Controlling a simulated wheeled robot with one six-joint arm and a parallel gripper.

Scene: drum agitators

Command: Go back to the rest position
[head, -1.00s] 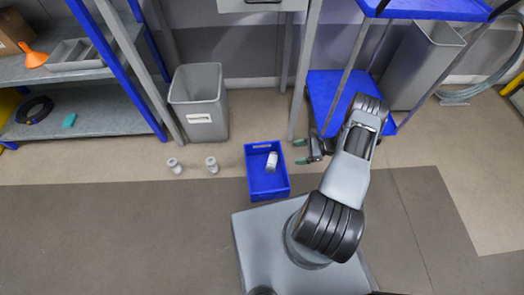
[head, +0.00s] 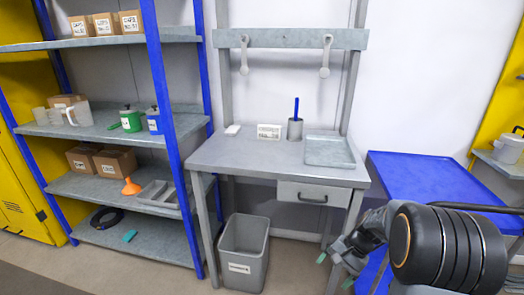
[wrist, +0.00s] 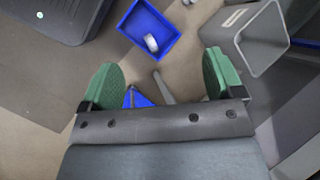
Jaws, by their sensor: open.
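Beyond the fingers, well below on the floor, lies a blue bin (wrist: 125,29) with a small white-and-grey object (wrist: 151,43) inside. The bin is out of sight in the head view now.
A workbench (head: 230,158) with a tray stands ahead, a grey waste bin (head: 243,252) below it. A shelf rack (head: 100,188) is on the left. The blue cart (head: 425,176) is close to my arm on the right. A grey bin (wrist: 262,36) shows in the wrist view.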

